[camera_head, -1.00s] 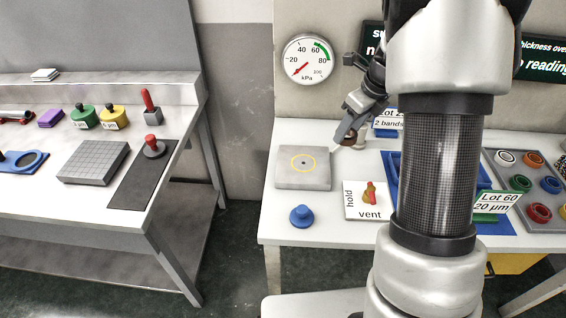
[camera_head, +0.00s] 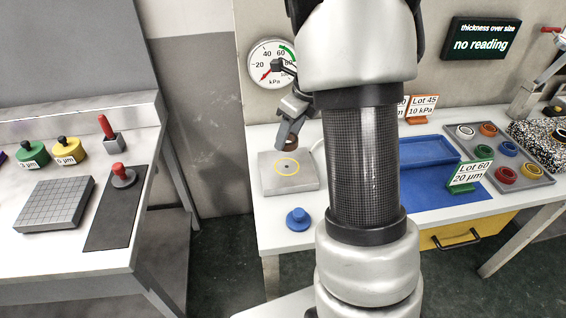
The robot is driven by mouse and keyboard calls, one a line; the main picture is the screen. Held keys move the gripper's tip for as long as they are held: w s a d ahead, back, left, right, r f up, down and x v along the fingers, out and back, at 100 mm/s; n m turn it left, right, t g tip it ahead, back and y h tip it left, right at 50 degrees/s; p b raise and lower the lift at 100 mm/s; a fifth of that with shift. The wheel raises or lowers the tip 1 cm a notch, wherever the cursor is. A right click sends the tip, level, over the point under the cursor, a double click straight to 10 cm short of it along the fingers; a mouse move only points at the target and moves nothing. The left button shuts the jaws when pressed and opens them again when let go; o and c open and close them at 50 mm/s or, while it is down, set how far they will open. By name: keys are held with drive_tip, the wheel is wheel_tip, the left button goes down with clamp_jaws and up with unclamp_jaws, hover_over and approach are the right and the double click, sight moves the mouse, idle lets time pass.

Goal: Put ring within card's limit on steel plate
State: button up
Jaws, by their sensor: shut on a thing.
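My gripper (camera_head: 287,138) is shut at the back edge of a grey plate with a yellow circle (camera_head: 268,186). A small brownish ring-like piece (camera_head: 292,144) shows at its fingertips and seems held; my arm partly hides it. Loose rings sit on a grey tray at the right: white (camera_head: 466,132), orange (camera_head: 488,130), blue (camera_head: 508,149), red (camera_head: 505,175) and others. A green-edged card (camera_head: 470,176) reads "Lot 60, 20 µm". An orange-edged card (camera_head: 423,106) reads "Lot 45, 10 kPa". A grey gridded plate (camera_head: 52,205) lies on the left bench.
A blue knob (camera_head: 298,219) stands in front of the circled plate. A pressure gauge (camera_head: 268,62) hangs behind. The display (camera_head: 485,47) says "no reading". A blue tray (camera_head: 430,151) lies right of my arm. A floor gap separates the benches.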

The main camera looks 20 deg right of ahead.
wheel_tip(320, 180, down, 8)
drive_tip(key=shift+f+b, duration=0.15)
drive_tip(key=shift+b, duration=0.9)
drive_tip(key=shift+f, duration=0.15)
drive_tip(key=o, duration=1.1)
drive_tip(key=shift+c, duration=0.2)
